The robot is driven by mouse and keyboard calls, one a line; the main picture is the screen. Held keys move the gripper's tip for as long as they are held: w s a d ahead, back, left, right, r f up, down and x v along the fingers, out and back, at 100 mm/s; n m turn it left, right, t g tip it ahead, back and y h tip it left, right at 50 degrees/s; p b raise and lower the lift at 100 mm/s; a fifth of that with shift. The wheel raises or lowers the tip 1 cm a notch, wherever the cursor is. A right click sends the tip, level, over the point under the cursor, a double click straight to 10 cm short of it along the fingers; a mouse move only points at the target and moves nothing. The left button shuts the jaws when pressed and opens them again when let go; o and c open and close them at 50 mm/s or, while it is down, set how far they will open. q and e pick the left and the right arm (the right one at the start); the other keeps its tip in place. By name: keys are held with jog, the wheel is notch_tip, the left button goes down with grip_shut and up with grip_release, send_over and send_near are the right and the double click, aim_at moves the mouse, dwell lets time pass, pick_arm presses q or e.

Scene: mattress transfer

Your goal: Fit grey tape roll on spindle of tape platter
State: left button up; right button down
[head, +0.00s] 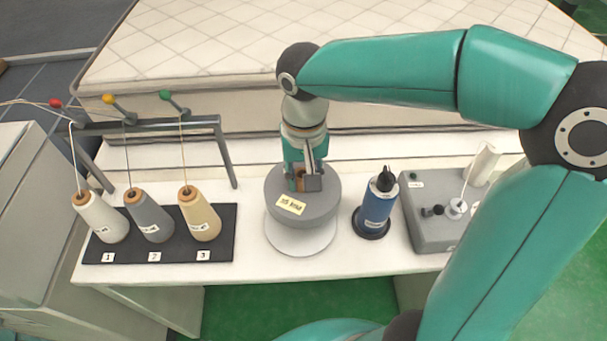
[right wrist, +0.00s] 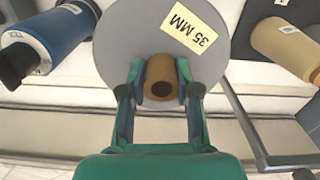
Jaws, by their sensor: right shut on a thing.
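The grey tape roll (head: 276,202) is a thick disc with a yellow "35 MM" label and a brown core (right wrist: 160,69). My right gripper (head: 304,181) comes from above and is shut on the brown core, one finger on each side in the right wrist view (right wrist: 160,82). The white round tape platter (head: 302,240) shows below the front of the roll, on the table. The roll is over the platter and looks a little above it, but the gap is hard to judge. The spindle is hidden. My left gripper is not in view.
A blue spool (head: 378,203) on a dark base stands close right of the roll. A grey device (head: 428,231) is farther right. A black board (head: 160,250) with three yarn cones and a frame (head: 226,155) stands left. A quilted mattress (head: 230,40) lies behind the white table (head: 250,268).

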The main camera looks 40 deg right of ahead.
jog(key=shift+f+b, duration=0.8)
jog(key=shift+f, duration=0.15)
jog(key=shift+f, duration=0.3)
jog(key=shift+s+f+b, duration=0.1)
jog(key=shift+f+b, duration=3.75)
jog(key=shift+f, duration=0.55)
jog(key=c, duration=0.7)
grip_release()
jog(key=shift+d+r, duration=0.1)
jog(key=shift+c, duration=0.2)
jog(key=shift+r, duration=0.65)
notch_tip(320, 180, up, 11)
jog(key=shift+f, duration=0.2)
